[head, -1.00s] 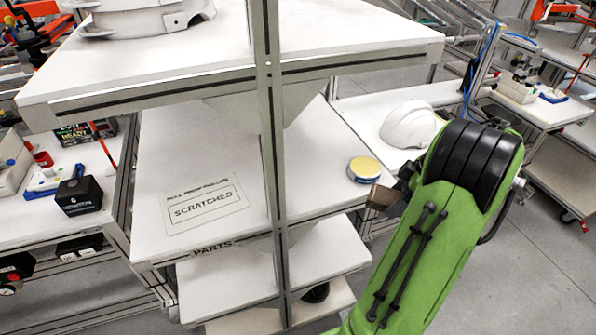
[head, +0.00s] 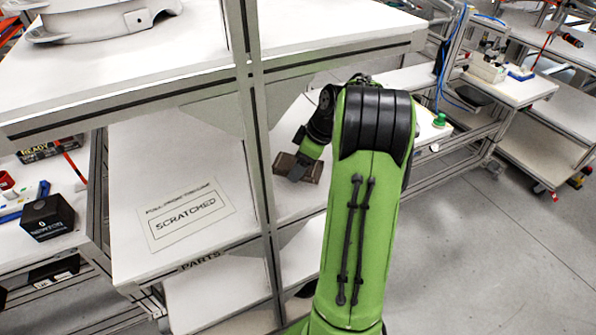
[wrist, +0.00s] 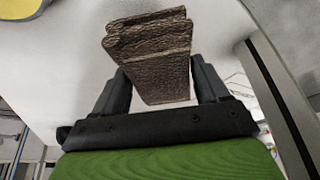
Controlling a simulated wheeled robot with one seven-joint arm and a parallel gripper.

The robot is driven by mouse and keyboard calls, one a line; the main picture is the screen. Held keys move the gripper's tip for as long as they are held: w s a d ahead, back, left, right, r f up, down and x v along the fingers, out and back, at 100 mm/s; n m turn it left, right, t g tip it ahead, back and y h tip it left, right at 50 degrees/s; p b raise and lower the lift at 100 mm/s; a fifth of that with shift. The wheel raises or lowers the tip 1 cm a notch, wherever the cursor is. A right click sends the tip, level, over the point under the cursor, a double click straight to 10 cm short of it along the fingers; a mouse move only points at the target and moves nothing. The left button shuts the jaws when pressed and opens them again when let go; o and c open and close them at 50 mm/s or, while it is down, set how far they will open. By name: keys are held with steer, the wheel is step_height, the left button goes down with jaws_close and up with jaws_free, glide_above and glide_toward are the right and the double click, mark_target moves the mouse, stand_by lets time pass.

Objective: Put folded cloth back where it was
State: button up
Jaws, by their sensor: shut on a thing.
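The folded cloth (head: 312,171) is a brown, textured, thick block. In the head view it is over the right part of the middle shelf (head: 140,185), just right of the upright post. My gripper (head: 297,165) is shut on it. In the wrist view the cloth (wrist: 150,50) sits between the two dark fingers of my gripper (wrist: 155,82) and extends beyond them, with the white surface behind. I cannot tell whether the cloth touches the shelf. My green arm hides part of the shelf's right side.
A metal upright post (head: 252,130) stands left of my gripper. The upper shelf (head: 200,55) carries a grey shell (head: 100,20) and overhangs the middle one. A "SCRATCHED" label (head: 187,215) lies on the middle shelf, left of the post, with bare surface around it.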

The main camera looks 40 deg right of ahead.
steer(key=shift+w+a+f, duration=0.2)
steer(key=shift+w, duration=0.15)
steer(key=shift+f+b, duration=0.5)
steer(key=shift+f, duration=1.25)
steer(key=o, duration=1)
steer(key=p+v, duration=0.1)
steer(key=v, duration=0.5)
steer(key=shift+w+d+p, duration=0.1)
steer(key=shift+p, duration=0.2)
steer(key=s+d, duration=0.1)
steer(key=s, duration=0.2)
steer(key=s+d, duration=0.2)
steer(key=s, duration=0.2)
steer(key=s+d, duration=0.2)
steer(key=s, duration=0.1)
steer(key=shift+s+d+f, duration=0.25)
steer(key=shift+f, duration=0.05)
